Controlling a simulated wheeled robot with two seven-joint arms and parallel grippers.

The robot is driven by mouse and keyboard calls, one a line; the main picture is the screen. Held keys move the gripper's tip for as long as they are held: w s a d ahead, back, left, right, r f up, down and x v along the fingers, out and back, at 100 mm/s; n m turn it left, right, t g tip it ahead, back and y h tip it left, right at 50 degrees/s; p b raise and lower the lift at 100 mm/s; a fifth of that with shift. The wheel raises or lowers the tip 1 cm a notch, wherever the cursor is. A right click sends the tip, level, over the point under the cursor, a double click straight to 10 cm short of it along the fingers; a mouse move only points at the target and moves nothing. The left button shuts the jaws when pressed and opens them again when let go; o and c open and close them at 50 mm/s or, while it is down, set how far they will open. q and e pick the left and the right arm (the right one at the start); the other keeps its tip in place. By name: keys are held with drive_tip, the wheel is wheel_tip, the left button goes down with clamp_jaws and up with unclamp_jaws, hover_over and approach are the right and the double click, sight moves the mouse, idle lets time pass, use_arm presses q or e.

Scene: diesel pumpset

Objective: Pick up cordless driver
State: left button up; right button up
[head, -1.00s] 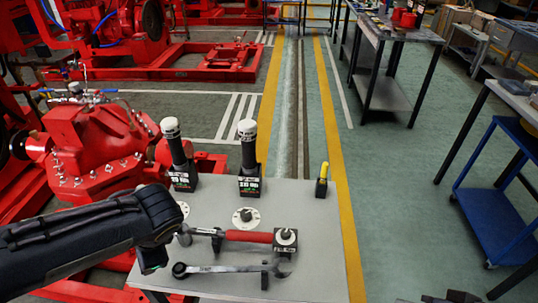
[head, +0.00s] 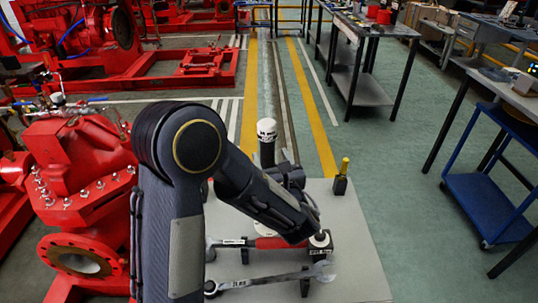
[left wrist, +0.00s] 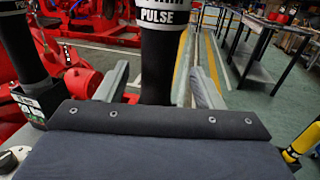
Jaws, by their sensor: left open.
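A cordless driver (head: 267,150), a dark upright cylinder with a white top, stands at the back of the grey table. In the left wrist view the driver (left wrist: 163,50), marked PULSE, rises between the two fingers of my left gripper (left wrist: 160,72). The fingers are open with a gap on each side of it. In the head view my left gripper (head: 286,172) is beside the driver, partly hidden by my forearm. A second similar driver (left wrist: 24,45) stands to the left in the wrist view; my arm mostly hides it in the head view. My right gripper is not in view.
On the table (head: 352,262) lie a red-handled torque wrench (head: 270,243) and a combination wrench (head: 262,281), in front of the driver. A small yellow-topped tool (head: 342,177) stands at the back right. A red pump (head: 75,165) is at the left.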

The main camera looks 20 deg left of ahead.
use_arm(q)
drive_tip(key=shift+w+a+r, duration=0.15)
drive_tip(key=shift+w+a, duration=0.15)
drive_tip(key=shift+a, duration=0.05)
drive_tip(key=p+x, duration=0.1)
drive_tip(key=x, duration=0.3)
drive_tip(key=shift+w, duration=0.1)
drive_tip(key=shift+c, duration=0.4)
clamp_jaws()
wheel_tip(320, 180, up, 18)
drive_tip(key=shift+p, duration=0.9)
